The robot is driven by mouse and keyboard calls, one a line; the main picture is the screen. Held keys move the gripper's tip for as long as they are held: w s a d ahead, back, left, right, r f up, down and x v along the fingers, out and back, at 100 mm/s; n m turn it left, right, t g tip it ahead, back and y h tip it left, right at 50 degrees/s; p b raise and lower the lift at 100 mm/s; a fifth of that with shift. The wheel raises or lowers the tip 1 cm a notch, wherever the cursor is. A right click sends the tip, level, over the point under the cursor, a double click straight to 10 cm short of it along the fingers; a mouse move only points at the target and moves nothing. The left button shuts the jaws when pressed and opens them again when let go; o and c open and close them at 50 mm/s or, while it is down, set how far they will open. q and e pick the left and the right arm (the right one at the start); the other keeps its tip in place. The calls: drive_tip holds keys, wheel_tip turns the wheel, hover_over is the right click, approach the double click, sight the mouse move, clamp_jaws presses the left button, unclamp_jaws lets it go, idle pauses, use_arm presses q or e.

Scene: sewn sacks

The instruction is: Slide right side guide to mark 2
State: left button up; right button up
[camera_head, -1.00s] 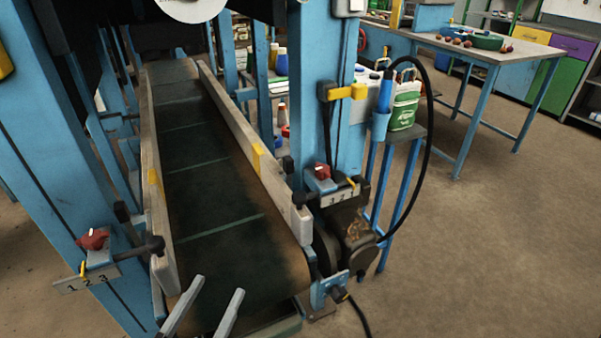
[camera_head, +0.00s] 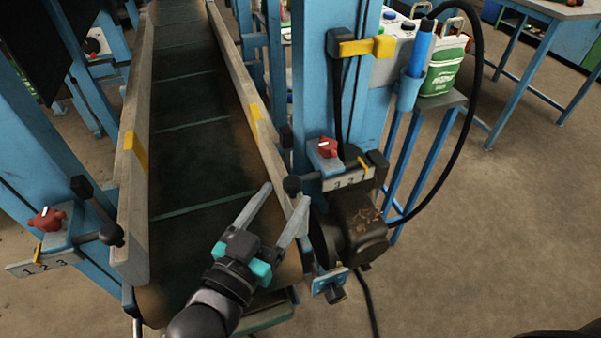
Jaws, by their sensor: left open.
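The right side guide (camera_head: 238,75) is a long pale rail with a yellow patch, along the right edge of the dark green belt (camera_head: 190,130). A black round-ended handle (camera_head: 292,185) stands beside its near end. The right scale plate (camera_head: 341,181) has digits, hard to read; its yellow pointer (camera_head: 363,166) is near the right-hand digit. A red clamp knob (camera_head: 327,147) sits above the plate. My left gripper (camera_head: 284,195) is open over the belt's near end, its right finger overlapping the guide's near end in the picture. I cannot tell whether they touch. My right gripper is out of view.
The left side guide (camera_head: 135,180) has its own red knob (camera_head: 45,219) and 1-2-3 plate (camera_head: 42,266). A motor (camera_head: 358,228) and hanging black cable (camera_head: 480,80) are right of the belt. A blue post (camera_head: 318,70) rises behind the knob.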

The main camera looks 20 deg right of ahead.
sight(297, 178)
use_arm(q)
drive_tip(key=b+x, duration=0.1)
drive_tip(key=x, duration=0.5)
drive_tip(key=shift+x, duration=0.8)
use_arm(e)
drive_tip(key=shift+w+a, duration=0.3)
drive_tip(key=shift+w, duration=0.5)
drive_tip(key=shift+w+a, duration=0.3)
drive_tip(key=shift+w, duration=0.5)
use_arm(q)
drive_tip(key=shift+r, duration=0.1)
drive_tip(key=shift+c, duration=0.2)
clamp_jaws()
